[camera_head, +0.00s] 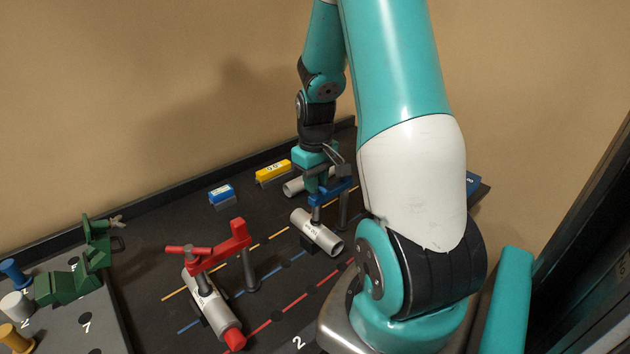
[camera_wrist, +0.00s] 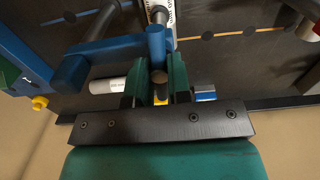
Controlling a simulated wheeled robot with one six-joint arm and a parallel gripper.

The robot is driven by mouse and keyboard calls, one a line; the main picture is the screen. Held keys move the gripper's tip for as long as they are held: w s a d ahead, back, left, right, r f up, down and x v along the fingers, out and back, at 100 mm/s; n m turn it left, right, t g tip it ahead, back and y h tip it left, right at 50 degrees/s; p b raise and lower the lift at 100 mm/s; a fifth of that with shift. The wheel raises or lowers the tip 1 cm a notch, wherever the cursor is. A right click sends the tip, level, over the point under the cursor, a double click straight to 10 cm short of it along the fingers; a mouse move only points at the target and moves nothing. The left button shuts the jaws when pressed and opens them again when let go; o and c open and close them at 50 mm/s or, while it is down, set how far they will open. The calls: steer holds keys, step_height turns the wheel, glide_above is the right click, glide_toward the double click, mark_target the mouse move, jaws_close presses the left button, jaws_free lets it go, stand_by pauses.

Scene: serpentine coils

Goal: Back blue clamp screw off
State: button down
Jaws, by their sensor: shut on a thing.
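The blue clamp (camera_head: 338,190) stands on a dark post over a grey pipe (camera_head: 318,233), with its screw pointing down at the pipe. In the wrist view the blue clamp's arm (camera_wrist: 95,58) reaches in from the left. My gripper (camera_head: 315,172) is above the clamp's screw end, pointing down. In the wrist view my gripper (camera_wrist: 157,82) is shut on the screw's handle bar (camera_wrist: 156,43), whose round end shows between the dark green fingers. The screw's contact with the pipe is too small to tell.
A red clamp (camera_head: 232,238) stands over another pipe at front left. A yellow block (camera_head: 272,172) and a blue block (camera_head: 221,194) lie behind. A green fixture (camera_head: 70,284) and several pegs are at far left. A further pipe (camera_head: 296,187) lies just behind my gripper.

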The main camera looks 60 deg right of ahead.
steer(key=c, duration=1)
jaws_free()
steer(key=shift+o, duration=0.2)
steer(key=shift+r, duration=0.15)
step_height(320, 180, up, 17)
steer(key=b, duration=0.1)
steer(key=shift+b, duration=0.4)
steer(key=shift+c, duration=0.4)
